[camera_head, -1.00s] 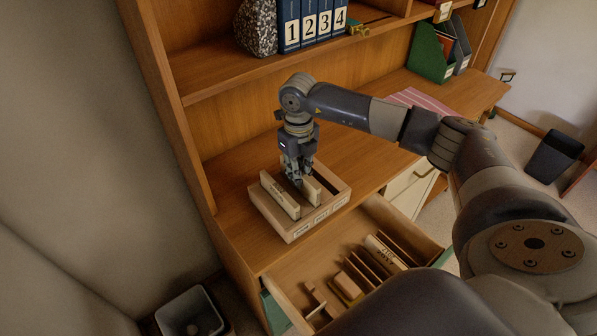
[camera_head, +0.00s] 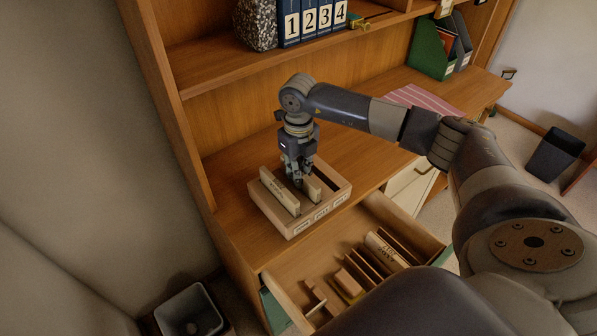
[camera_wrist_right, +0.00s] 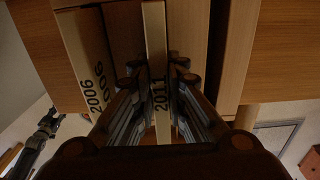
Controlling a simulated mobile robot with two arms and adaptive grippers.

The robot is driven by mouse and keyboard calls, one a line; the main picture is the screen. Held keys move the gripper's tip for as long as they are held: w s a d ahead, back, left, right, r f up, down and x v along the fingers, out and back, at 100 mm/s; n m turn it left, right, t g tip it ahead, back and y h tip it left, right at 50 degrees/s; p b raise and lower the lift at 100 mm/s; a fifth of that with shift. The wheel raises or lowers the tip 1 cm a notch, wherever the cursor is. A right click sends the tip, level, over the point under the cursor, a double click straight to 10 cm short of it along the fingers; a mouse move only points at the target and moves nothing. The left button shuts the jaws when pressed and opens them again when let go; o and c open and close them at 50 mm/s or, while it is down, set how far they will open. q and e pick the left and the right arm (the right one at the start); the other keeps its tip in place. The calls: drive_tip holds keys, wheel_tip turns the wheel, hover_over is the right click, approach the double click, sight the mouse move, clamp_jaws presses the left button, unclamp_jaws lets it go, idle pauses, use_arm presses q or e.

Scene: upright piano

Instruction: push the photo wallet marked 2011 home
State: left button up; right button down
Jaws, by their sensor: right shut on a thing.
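The cream photo wallet marked 2011 (camera_wrist_right: 156,60) stands between the fingers of my right gripper (camera_wrist_right: 155,100) in the right wrist view. In the head view the right gripper (camera_head: 298,183) points down into a wooden box (camera_head: 340,197) on the desk, shut on that wallet (camera_head: 312,188), which is partly hidden by the fingers. A cream wallet marked 2006 (camera_wrist_right: 88,70) stands in the slot beside it; it also shows in the head view (camera_head: 279,191). A third slot at the box's right looks empty. My left gripper is not in view.
An open drawer (camera_head: 282,281) below the box holds dividers and a cream wallet (camera_head: 386,250). A grey bin (camera_head: 190,312) stands on the floor. The desk right of the box is mostly clear.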

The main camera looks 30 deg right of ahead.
drive_tip(key=c, duration=1.5)
unclamp_jaws()
drive_tip(key=shift+c, duration=0.2)
wheel_tip(320, 180, up, 12)
drive_tip(key=shift+f, duration=0.1)
